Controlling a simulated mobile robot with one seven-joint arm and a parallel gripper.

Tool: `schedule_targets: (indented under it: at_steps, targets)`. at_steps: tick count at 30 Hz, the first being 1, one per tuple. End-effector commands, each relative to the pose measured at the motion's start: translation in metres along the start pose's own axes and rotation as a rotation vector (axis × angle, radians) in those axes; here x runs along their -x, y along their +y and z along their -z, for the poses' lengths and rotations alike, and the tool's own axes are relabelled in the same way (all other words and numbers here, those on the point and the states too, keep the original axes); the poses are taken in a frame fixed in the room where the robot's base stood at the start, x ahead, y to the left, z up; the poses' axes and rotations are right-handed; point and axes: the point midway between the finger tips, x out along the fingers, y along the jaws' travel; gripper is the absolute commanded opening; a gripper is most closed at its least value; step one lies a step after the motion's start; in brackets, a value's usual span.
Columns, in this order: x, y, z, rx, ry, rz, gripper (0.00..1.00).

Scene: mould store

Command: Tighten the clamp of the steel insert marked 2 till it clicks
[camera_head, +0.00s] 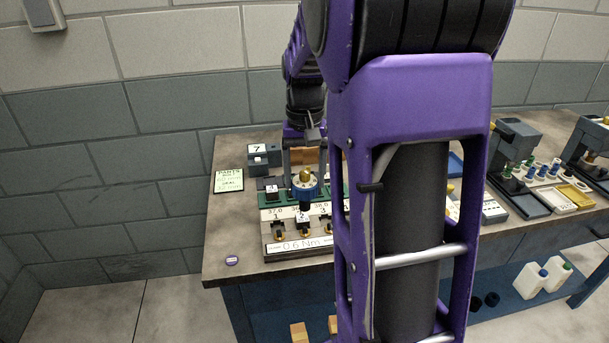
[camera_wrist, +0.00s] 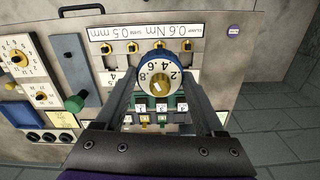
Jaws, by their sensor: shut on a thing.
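My gripper (camera_head: 305,172) is shut on a driver with a blue numbered dial and brass top (camera_head: 305,190), held upright above the clamp rack (camera_head: 270,252). In the wrist view the driver (camera_wrist: 150,68) sits between the fingers (camera_wrist: 160,95), its dial reading .2, .4, .6, .8. Its dark lower end points down at the middle of the rack, by a tag (camera_head: 301,217) that looks like 2. I cannot tell whether its tip touches a clamp. Brass-and-dark clamps stand along the rack's front, one at the left (camera_head: 278,232). The steel insert marked 2 is not clearly seen; the driver and fingers cover that area.
The rack's front label (camera_head: 300,244) reads 0.6 Nm. A green sign (camera_head: 228,180) and a purple disc (camera_head: 232,260) lie on the bench at the left. A grey block marked 7 (camera_head: 256,160) stands behind. My arm hides the bench's middle; dark presses (camera_head: 515,150) stand at the right.

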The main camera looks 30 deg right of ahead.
Motion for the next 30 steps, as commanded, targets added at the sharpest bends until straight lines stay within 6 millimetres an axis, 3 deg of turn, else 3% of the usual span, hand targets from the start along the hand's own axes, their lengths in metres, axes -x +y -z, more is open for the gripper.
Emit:
schedule_targets:
  at_steps: [18, 30]
  targets:
    - [-0.046, 0.000, 0.000, 0.000, 0.000, 0.000, 0.13]
    - [-0.051, 0.000, 0.000, 0.000, 0.000, 0.000, 0.13]
